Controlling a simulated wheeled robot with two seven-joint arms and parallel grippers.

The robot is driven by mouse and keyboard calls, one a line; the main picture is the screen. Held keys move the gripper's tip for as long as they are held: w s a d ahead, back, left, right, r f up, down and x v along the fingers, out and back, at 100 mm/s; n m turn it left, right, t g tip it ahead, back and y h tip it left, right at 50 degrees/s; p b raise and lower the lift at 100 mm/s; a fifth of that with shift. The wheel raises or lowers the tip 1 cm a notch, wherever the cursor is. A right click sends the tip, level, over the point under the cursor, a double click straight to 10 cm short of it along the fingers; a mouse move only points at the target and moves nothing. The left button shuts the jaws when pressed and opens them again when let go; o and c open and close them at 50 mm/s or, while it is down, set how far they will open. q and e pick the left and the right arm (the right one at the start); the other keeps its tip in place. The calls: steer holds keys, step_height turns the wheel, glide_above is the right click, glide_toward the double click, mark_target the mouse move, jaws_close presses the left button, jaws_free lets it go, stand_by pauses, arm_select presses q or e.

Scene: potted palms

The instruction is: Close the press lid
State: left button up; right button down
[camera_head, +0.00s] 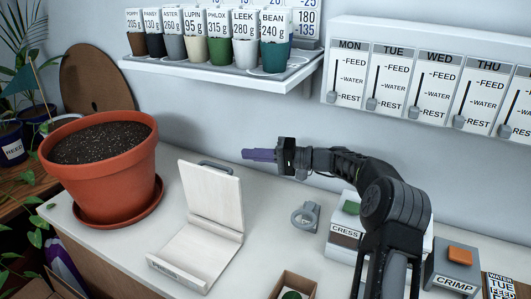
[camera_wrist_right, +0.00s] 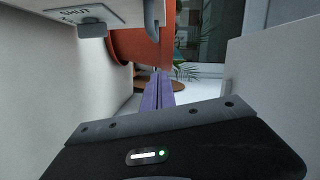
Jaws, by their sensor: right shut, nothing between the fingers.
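The white press stands on the bench in the head view. Its lid (camera_head: 212,196) is raised, close to upright, with a grey handle (camera_head: 215,167) along the top edge. Its base (camera_head: 195,255) lies flat toward the front. My right gripper (camera_head: 258,155) is shut and empty, its purple fingers pointing left, to the right of the lid's top and apart from it. In the right wrist view the purple fingers (camera_wrist_right: 158,92) are together. A white panel marked SHUT (camera_wrist_right: 70,14) is at the upper left there; I cannot tell which part it is. My left gripper is not in view.
A terracotta pot (camera_head: 103,170) of soil stands close left of the press. A grey ring-shaped item (camera_head: 305,216) and a CRESS box (camera_head: 345,232) are to the right.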

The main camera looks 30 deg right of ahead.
steer(key=shift+w+a+f+p, duration=0.1)
steer(key=shift+a+f+p, duration=0.15)
steer(key=shift+a, duration=0.7)
steer(key=shift+w+a+f+p, duration=0.15)
steer(key=shift+a+p, duration=0.15)
steer(key=shift+a, duration=0.65)
steer(key=shift+a+f+p, duration=0.2)
steer(key=shift+a+p, duration=0.1)
steer(key=shift+a, duration=0.65)
